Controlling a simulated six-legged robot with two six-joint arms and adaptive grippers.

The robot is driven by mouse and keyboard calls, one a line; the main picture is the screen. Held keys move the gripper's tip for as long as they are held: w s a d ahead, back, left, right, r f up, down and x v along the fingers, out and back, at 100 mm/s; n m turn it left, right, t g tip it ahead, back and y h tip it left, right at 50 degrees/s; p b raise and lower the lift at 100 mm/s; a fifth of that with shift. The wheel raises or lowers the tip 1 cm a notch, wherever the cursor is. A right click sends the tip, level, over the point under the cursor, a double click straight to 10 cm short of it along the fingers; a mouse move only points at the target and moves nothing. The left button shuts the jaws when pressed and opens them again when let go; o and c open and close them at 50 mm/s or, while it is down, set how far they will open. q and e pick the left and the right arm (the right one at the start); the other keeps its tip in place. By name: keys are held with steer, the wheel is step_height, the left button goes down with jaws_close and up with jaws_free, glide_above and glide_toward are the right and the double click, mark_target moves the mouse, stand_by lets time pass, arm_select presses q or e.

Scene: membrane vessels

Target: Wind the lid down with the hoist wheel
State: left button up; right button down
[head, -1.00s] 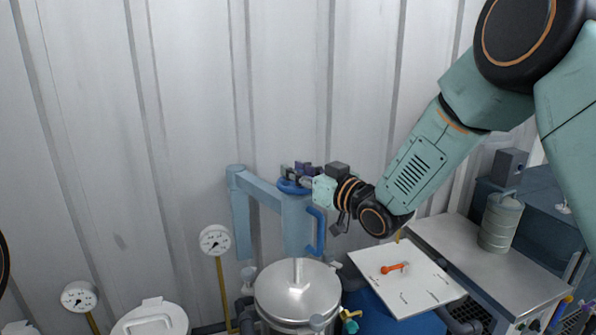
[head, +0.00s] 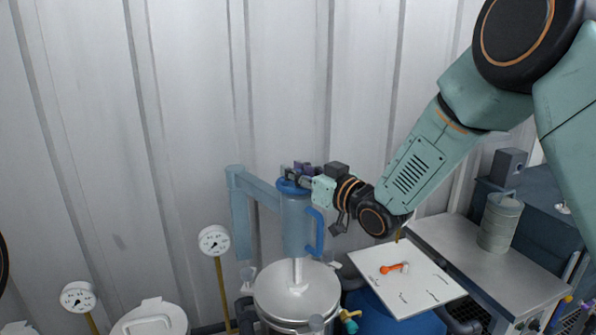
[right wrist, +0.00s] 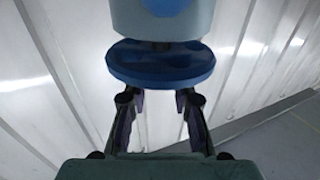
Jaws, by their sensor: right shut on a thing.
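The blue hoist wheel (head: 290,187) sits on top of the pale blue hoist column (head: 296,225). My right gripper (head: 294,175) is shut on the wheel's rim. In the right wrist view the wheel (right wrist: 160,65) lies between and just beyond the two fingertips (right wrist: 158,98), with a grey-blue part of the hoist behind it. The round metal lid (head: 296,292) hangs below on a thin rod, over the vessel at the bottom centre. I cannot tell whether the lid touches the vessel rim. My left gripper is not in view.
A blue handle (head: 316,233) stands out from the column. A white board (head: 415,290) with an orange-handled tool (head: 393,267) lies to the right. A steel bench (head: 470,255) carries a grey canister (head: 499,222). Gauges (head: 214,240) stand left; a corrugated wall is behind.

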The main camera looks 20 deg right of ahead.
steer(key=c, duration=1.5)
jaws_free()
steer(key=shift+c, duration=0.2)
steer(key=o, duration=0.5)
steer(key=shift+w, duration=0.2)
steer(key=shift+c, duration=0.2)
steer(key=shift+s, duration=0.1)
steer(key=v, duration=1.2)
